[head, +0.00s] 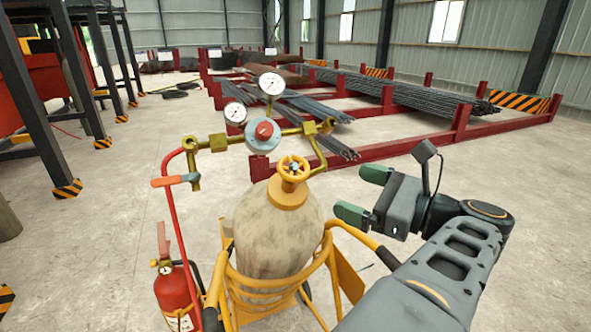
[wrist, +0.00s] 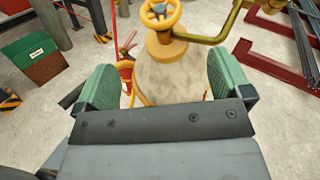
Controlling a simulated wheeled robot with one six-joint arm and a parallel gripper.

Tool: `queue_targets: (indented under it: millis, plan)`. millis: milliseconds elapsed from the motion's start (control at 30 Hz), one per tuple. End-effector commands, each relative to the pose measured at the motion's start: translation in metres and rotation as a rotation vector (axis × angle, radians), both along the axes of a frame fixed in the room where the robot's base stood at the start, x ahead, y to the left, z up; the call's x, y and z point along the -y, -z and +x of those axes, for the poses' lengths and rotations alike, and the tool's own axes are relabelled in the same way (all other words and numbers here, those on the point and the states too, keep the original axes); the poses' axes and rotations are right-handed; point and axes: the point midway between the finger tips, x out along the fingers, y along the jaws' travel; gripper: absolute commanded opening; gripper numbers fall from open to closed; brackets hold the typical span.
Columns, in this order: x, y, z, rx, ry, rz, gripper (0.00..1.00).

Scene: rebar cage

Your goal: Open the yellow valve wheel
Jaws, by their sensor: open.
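The yellow valve wheel (head: 293,171) sits on top of a worn beige gas cylinder (head: 275,232) that stands in a yellow cart frame (head: 262,285). My gripper (head: 363,194) is to the right of the wheel in the head view, open and empty, its green fingers pointing left toward the cylinder. In the wrist view the wheel (wrist: 159,12) is at the top, beyond and roughly between the open fingertips (wrist: 160,72). The gripper is apart from the wheel. The cylinder's lower part is hidden by the cart and gripper body.
A regulator (head: 263,135) with two gauges and brass pipes stands beside the wheel. A red hose (head: 172,215) with an orange-handled valve hangs left. A red fire extinguisher (head: 175,290) is at the lower left. Rebar racks (head: 400,135) lie behind; floor between is clear.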

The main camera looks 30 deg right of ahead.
Motion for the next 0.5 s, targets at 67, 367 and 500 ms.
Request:
queue_targets:
  millis: [67,367,500]
  plan:
    - [-0.002,-0.002,0.004,0.005,0.001,0.005,0.96]
    - [-0.021,-0.002,0.044,0.005,-0.005,0.004,0.96]
    - [-0.031,-0.002,0.066,0.005,-0.005,0.004,0.96]
